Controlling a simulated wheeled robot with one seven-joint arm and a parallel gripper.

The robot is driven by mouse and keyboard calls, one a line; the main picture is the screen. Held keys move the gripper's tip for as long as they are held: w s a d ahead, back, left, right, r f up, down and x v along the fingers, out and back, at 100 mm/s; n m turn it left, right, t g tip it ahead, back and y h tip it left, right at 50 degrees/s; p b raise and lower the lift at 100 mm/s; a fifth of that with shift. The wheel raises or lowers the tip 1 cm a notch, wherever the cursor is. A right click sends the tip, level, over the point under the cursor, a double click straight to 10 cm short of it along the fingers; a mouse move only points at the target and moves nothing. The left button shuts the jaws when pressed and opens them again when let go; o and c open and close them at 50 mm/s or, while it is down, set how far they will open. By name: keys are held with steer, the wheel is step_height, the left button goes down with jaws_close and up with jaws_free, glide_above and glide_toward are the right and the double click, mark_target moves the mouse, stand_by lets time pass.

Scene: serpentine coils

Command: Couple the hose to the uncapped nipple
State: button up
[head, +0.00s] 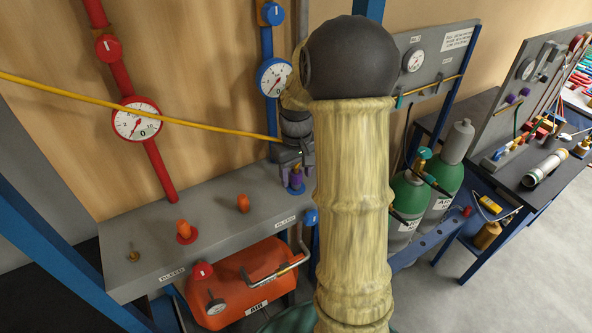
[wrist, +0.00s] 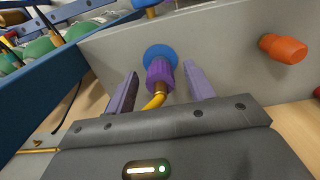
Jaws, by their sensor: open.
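A purple coupling (wrist: 160,72) on the end of the yellow hose (wrist: 154,102) sits against a round blue base (wrist: 159,54) on the grey bench. Any nipple inside the coupling is hidden. My gripper (wrist: 161,70) is open, with one finger on each side of the coupling and gaps between. In the head view my gripper is over the blue base (head: 296,189), partly hidden by my arm. The hose (head: 130,105) runs up to the left from it. A bare brass nipple (head: 133,256) stands at the bench's left end. An orange cap (head: 184,229) stands on a red base.
Another orange cap (head: 243,203) is on the bench without a visible coloured base; it shows at right in the wrist view (wrist: 283,48). A blue pipe with a gauge (head: 273,77) rises behind my gripper.

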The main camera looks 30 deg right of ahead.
steer(key=shift+r, duration=0.15)
step_height(320, 180, up, 17)
steer(key=b, duration=0.3)
steer(key=shift+w, duration=0.1)
stand_by(0.4)
steer(key=t+b, duration=0.1)
steer(key=b, duration=0.1)
glide_toward(296, 167)
steer(key=s+a+f, duration=0.2)
steer(key=a+f, duration=0.5)
steer(key=a, duration=0.1)
steer(key=s+a+f+t+b, duration=0.1)
steer(key=s+a+f, duration=0.4)
steer(key=s+f, duration=0.4)
steer(key=shift+s+a+f+t+b, duration=0.2)
steer(key=shift+a+f+t+b, duration=0.1)
steer(key=shift+f, duration=0.7)
